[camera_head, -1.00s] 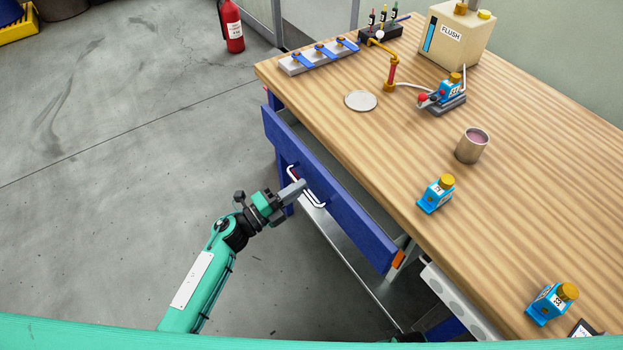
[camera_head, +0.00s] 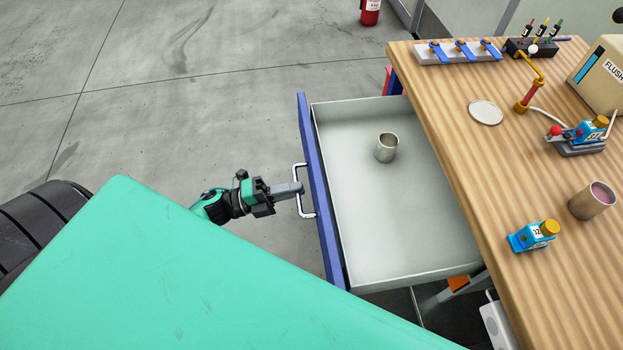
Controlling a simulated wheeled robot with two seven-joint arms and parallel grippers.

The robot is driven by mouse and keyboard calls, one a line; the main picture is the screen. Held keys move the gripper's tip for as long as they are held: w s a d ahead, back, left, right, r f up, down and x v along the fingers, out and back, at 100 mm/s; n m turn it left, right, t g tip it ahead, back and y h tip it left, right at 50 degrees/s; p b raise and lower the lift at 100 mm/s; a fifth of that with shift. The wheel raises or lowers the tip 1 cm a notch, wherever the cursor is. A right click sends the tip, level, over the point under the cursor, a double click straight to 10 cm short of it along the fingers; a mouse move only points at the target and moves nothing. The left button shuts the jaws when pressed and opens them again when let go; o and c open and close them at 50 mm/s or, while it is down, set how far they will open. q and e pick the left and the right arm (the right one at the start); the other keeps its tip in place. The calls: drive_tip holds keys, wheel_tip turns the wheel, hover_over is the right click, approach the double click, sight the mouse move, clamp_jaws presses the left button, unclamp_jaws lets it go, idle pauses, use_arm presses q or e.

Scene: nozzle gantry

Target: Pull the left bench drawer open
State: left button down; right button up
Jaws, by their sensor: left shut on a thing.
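The left bench drawer (camera_head: 385,245) stands pulled well out from the workbench, with its pale grey inside showing. Its blue front (camera_head: 323,205) faces left and carries a white bar handle (camera_head: 300,178). My left gripper (camera_head: 298,188) is shut on the handle at about its middle. A small metal cup (camera_head: 386,149) stands upright inside the drawer, toward its far side. My right gripper is not in view.
A fire extinguisher (camera_head: 370,11) stands behind. The floor left of the drawer is clear.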

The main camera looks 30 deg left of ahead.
use_arm(q)
drive_tip(key=shift+s+a, duration=0.45)
drive_tip(key=shift+a, duration=0.1)
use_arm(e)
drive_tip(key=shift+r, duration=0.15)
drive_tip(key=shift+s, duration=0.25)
